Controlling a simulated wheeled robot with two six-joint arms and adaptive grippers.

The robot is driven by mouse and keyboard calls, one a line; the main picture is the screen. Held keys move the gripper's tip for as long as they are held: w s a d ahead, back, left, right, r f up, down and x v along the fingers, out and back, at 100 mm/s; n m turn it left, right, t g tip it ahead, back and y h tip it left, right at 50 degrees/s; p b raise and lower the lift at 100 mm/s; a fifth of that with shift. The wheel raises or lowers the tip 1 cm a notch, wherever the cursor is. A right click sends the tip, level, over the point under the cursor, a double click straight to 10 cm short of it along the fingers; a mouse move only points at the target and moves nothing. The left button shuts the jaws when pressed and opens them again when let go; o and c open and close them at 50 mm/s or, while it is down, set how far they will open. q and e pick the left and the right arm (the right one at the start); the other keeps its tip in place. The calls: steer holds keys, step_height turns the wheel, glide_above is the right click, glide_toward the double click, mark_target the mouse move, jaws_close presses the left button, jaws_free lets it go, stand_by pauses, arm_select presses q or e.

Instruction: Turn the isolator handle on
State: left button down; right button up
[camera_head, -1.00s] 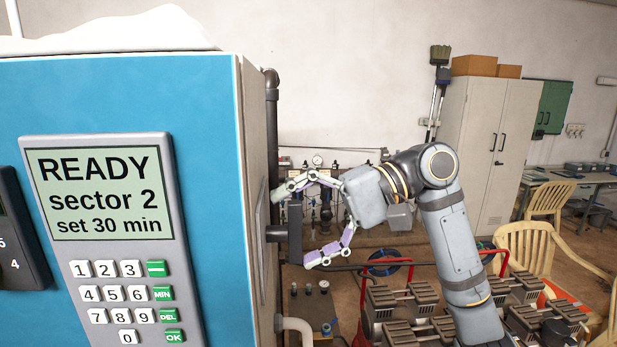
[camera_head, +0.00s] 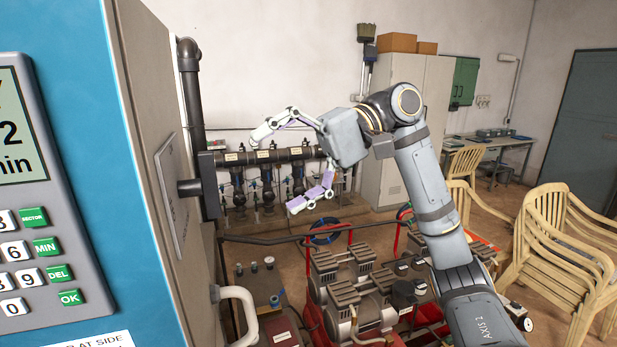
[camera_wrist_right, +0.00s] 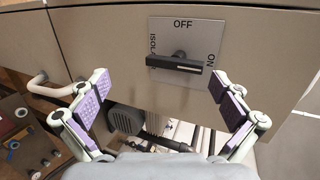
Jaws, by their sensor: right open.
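The isolator handle (camera_head: 208,186) is a dark bar on a short shaft, on the side wall of the blue-fronted cabinet. In the head view its bar stands upright. In the right wrist view the handle (camera_wrist_right: 176,62) lies across a grey plate (camera_wrist_right: 208,35) marked OFF at the top and ON at the right; its right end is by ON. My right gripper (camera_head: 275,172) is open and empty, facing the handle with a clear gap. Its fingers in the wrist view (camera_wrist_right: 160,84) are on either side of the handle, not touching it. My left gripper is out of view.
The cabinet side wall (camera_head: 150,90) is close on the left, with a dark vertical pipe (camera_head: 192,95) behind it. Compressors (camera_head: 345,280) with red frames stand below my right arm. Stacked chairs (camera_head: 565,250) are at the right.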

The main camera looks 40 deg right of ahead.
steer(key=d+b, duration=0.1)
steer(key=d, duration=0.1)
steer(key=s+d, duration=0.1)
steer(key=d, duration=0.1)
steer(key=shift+d+b, duration=0.1)
steer(key=shift+b, duration=0.25)
stand_by(0.5)
